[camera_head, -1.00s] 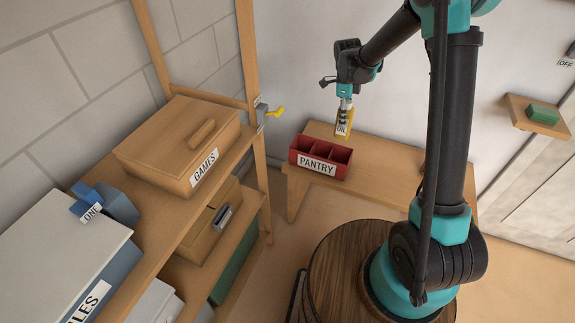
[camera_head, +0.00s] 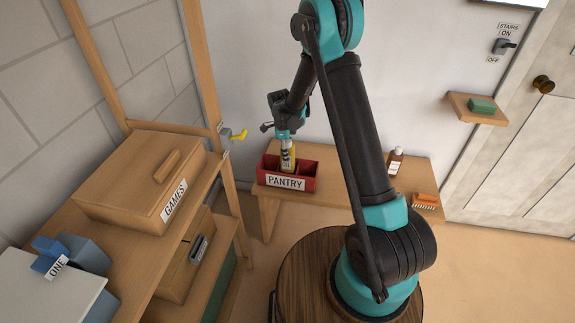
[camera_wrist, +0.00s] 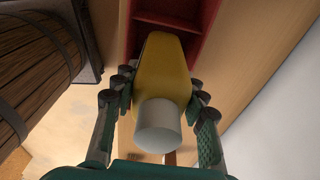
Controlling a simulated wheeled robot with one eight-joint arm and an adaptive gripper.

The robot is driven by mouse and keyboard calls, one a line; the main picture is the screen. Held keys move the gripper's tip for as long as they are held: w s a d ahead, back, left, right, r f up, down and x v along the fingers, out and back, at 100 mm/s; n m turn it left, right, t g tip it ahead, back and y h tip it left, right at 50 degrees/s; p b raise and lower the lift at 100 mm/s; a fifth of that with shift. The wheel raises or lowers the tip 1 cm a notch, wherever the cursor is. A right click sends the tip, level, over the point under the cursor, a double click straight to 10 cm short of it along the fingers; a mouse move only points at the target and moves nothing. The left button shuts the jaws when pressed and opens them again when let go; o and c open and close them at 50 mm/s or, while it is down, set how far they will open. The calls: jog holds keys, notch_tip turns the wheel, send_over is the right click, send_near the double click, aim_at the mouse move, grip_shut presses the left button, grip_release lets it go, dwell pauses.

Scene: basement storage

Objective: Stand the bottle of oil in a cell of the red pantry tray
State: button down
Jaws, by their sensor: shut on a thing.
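The bottle of oil (camera_head: 288,158) is yellow with a label and a pale cap, and it is upright in the head view. My gripper (camera_head: 286,143) is shut on its upper part. The bottle also shows in the wrist view (camera_wrist: 163,68), with its cap toward the camera and the fingers (camera_wrist: 160,98) on both sides. The red pantry tray (camera_head: 310,184) stands on the low wooden bench. The bottle is over the tray's middle in the head view. Its lower end is hidden, so I cannot tell whether it touches the cell floor. The tray's red wall (camera_wrist: 204,20) shows beyond the bottle.
A shelf with a games box (camera_head: 140,180) stands at the left. A wooden barrel (camera_wrist: 35,65) is at the left in the wrist view.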

jog(key=shift+f, duration=3.05)
jog(key=shift+f, duration=0.1)
jog(key=c, duration=1.1)
grip_release()
jog(key=shift+c, duration=0.2)
jog(key=r, duration=0.8)
jog(key=a+r, duration=0.1)
jog(key=r, duration=0.3)
jog(key=shift+w+a+r, duration=0.1)
jog(key=s+d+r+n+t, duration=0.1)
jog(key=s+d+r+n, duration=0.45)
jog(key=d+r, duration=0.2)
jog(key=s+d+r+n+t, duration=0.1)
jog(key=s+d+n, duration=0.3)
jog(key=s, duration=0.4)
jog(key=s+d+n+t+y, duration=0.1)
jog(key=s+d+n, duration=0.4)
jog(key=s, duration=0.3)
jog(key=s+d+r+n+t, duration=0.1)
jog(key=s+d+n, duration=0.3)
jog(key=s+n, duration=0.2)
jog(key=shift+s+d+r, duration=0.3)
jog(key=shift+s+d, duration=0.05)
jog(key=shift+s, duration=0.75)
